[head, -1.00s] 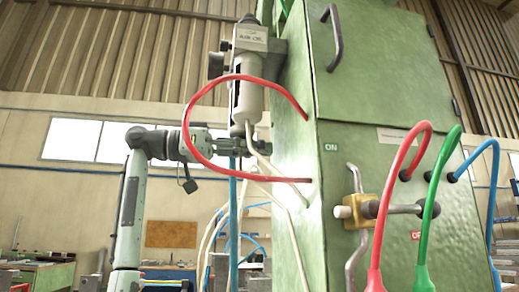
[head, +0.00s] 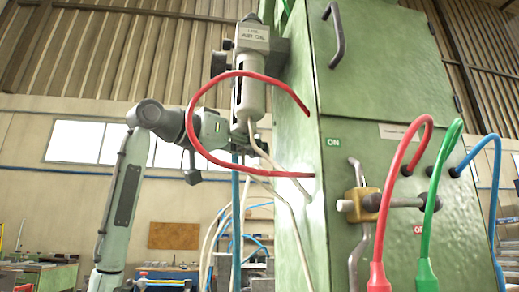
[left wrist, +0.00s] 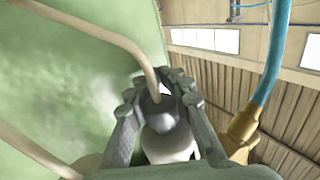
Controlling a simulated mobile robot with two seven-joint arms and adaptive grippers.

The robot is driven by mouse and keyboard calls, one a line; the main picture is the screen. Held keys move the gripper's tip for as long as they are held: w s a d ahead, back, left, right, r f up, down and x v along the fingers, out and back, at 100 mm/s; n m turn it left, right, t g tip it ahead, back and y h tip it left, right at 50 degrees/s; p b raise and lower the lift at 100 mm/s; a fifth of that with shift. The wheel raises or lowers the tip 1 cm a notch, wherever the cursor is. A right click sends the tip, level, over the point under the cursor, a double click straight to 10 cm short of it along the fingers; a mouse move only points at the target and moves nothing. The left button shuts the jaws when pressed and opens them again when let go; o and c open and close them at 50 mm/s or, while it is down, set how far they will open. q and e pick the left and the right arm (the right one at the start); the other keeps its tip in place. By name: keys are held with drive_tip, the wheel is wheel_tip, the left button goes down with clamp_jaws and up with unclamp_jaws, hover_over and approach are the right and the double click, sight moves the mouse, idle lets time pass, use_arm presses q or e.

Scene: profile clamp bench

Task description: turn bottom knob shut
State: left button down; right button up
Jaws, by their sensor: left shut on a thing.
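The air filter unit (head: 251,95) hangs on the left side of the green cabinet, with a pale bowl at its lower end. The bottom knob (left wrist: 158,110) is a small grey piece under the pale bowl (left wrist: 168,140), seen in the left wrist view with a beige hose (left wrist: 138,52) running from it. My left gripper (left wrist: 163,84) has its fingers closed on both sides of the knob.
A red hose (head: 192,140) loops in front of my left wrist. A blue hose (head: 235,225) hangs below the unit and also shows in the left wrist view (left wrist: 274,55). The green cabinet (head: 300,215) stands close on the right, with a lever valve (head: 367,203) and several coloured hoses.

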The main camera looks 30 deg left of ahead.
use_arm(q)
drive_tip(key=shift+a+n+y, duration=0.1)
drive_tip(key=shift+n+y, duration=0.3)
drive_tip(key=shift+y, duration=0.2)
drive_tip(key=c, duration=1.3)
unclamp_jaws()
drive_tip(key=shift+c, duration=0.2)
drive_tip(key=v, duration=1.2)
drive_tip(key=shift+f, duration=0.2)
drive_tip(key=shift+o, duration=0.2)
